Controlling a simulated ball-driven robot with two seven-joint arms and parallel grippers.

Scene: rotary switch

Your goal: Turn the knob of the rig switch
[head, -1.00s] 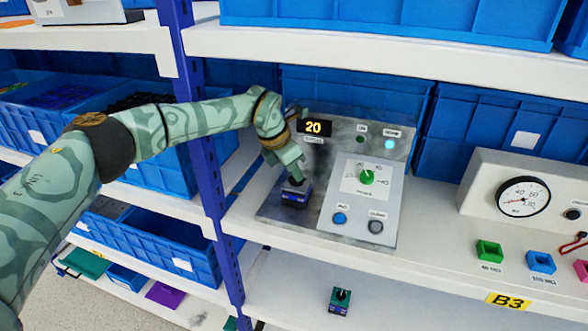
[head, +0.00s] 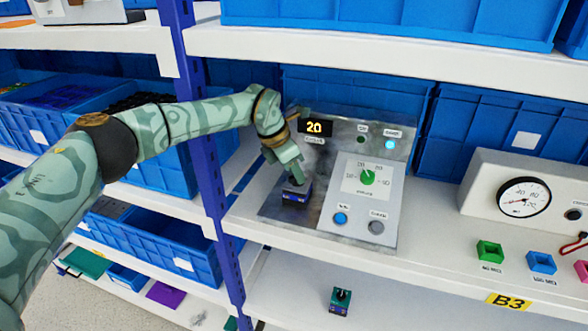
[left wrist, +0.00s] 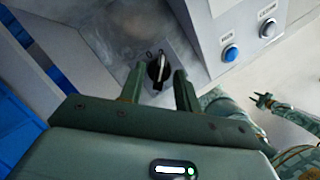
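The rig switch (head: 296,199) is a small dark block with a blue-purple front, on the left part of the grey test panel. In the left wrist view its black knob (left wrist: 158,69) has a white line pointing roughly up the picture, with small marks beyond it. My left gripper (head: 292,172) is over the switch from above and hides most of the knob in the head view. In the left wrist view its two fingers (left wrist: 158,88) stand apart, one on each side of the knob, with visible gaps. My right gripper (left wrist: 264,100) shows small at the right there, fingers spread and empty.
The panel has a display (head: 315,127) reading 20, a lit cyan lamp (head: 390,144), a green dial pointer (head: 367,177), a blue button (head: 340,218) and a grey button (head: 376,227). A blue shelf post (head: 207,170) stands close left. A gauge box (head: 523,196) is at right.

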